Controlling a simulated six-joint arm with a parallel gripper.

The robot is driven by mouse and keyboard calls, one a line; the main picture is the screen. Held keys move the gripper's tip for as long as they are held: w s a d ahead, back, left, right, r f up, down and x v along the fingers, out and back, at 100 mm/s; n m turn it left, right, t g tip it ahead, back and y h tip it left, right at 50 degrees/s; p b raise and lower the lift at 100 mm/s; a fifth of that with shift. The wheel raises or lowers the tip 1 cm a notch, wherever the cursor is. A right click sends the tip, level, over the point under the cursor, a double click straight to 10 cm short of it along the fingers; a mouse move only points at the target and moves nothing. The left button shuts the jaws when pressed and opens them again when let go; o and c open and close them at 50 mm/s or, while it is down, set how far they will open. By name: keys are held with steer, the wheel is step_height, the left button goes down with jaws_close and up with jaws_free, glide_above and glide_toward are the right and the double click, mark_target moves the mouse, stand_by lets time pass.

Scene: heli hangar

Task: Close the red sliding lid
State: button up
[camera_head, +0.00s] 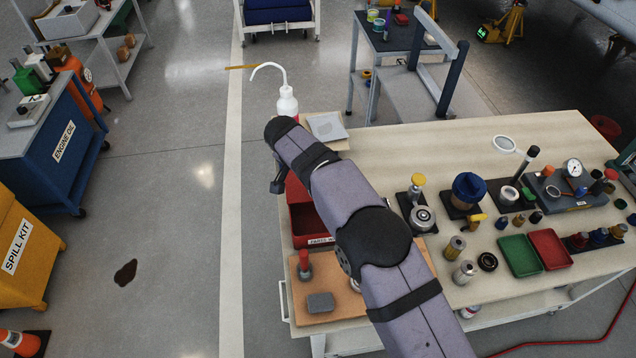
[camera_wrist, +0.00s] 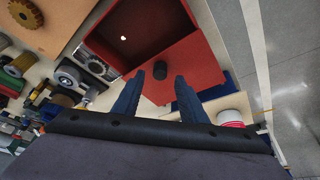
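The red box (camera_head: 303,222) with a parts label stands on the bench's left side in the head view, partly hidden by my arm. In the wrist view the red box (camera_wrist: 120,40) is open, and its dark inside shows. The red sliding lid (camera_wrist: 205,68) lies at the box's near end in that view, clear of much of the opening. A black knob (camera_wrist: 160,70) stands on the lid. My gripper (camera_wrist: 160,78) is open, its fingertips apart on either side of the knob in the picture. I cannot tell whether they touch it.
A white wash bottle with a red base (camera_head: 287,104) stands behind my wrist; its base (camera_wrist: 231,118) shows in the wrist view. A wooden board (camera_head: 330,302) with a red-handled stamp lies in front of the box. Jars, gauges and trays (camera_head: 520,255) crowd the bench to the right.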

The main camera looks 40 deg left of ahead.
steer(key=shift+p+x, duration=0.45)
steer(key=shift+x, duration=1.35)
jaws_close()
